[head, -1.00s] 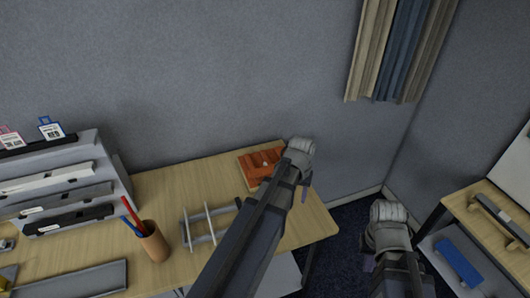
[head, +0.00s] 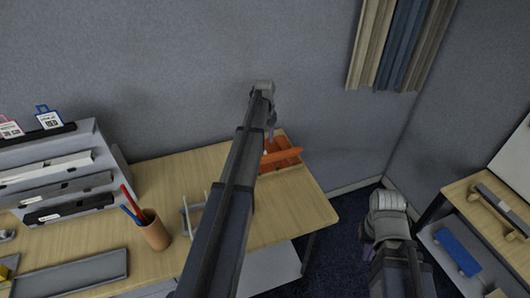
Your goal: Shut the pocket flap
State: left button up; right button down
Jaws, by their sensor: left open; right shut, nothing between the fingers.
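The orange pocket (head: 288,144) lies near the far right corner of the wooden desk, against the grey wall. An orange flap-like strip (head: 284,157) stands out from its front at an angle. My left arm crosses in front and hides the pocket's left part. My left gripper (head: 270,123) is just above and behind the pocket, open, with its fingers pointing down. I cannot tell whether it touches the flap. My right gripper (head: 370,240) is low on the right, away from the desk, shut and empty; its fingers are mostly hidden.
A pen cup (head: 153,233) and a wire rack (head: 190,216) stand left of my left arm. A grey tiered organizer (head: 108,158) and a grey tray (head: 75,274) are further left. A side shelf with a blue item (head: 458,252) is on the right. The desk's right end is clear.

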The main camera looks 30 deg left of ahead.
aim_at(265, 152)
pick_arm(q)
jog(key=shift+f+b, duration=3.4)
jog(key=shift+f, duration=0.2)
jog(key=shift+c, duration=0.3)
grip_shut()
